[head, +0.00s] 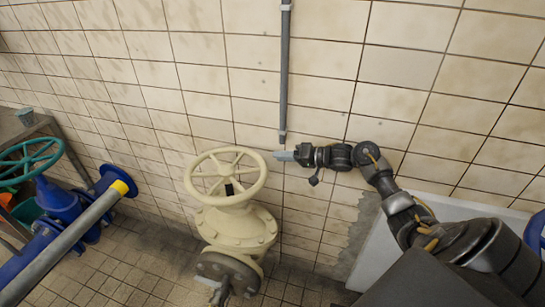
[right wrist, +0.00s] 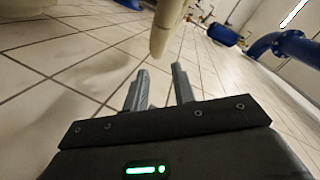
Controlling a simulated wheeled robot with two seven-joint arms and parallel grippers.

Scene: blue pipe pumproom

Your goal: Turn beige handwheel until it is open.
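The beige handwheel (head: 226,174) sits on top of a beige valve body (head: 236,228) in the middle of the head view, in front of the tiled wall. My right gripper (head: 278,156) points left at the wheel's right rim, very close to it; I cannot tell if they touch. In the right wrist view its two fingers (right wrist: 158,85) stand apart with nothing between them. Part of a beige rounded piece (right wrist: 166,28), likely the wheel rim, shows just beyond the fingertips. My left gripper is not in view.
A blue valve with a green handwheel (head: 30,160) and a grey pipe (head: 70,238) with a yellow band stand at the left. A grey vertical pipe (head: 284,75) runs down the wall behind the wheel. Tiled floor (head: 120,265) is open between the valves.

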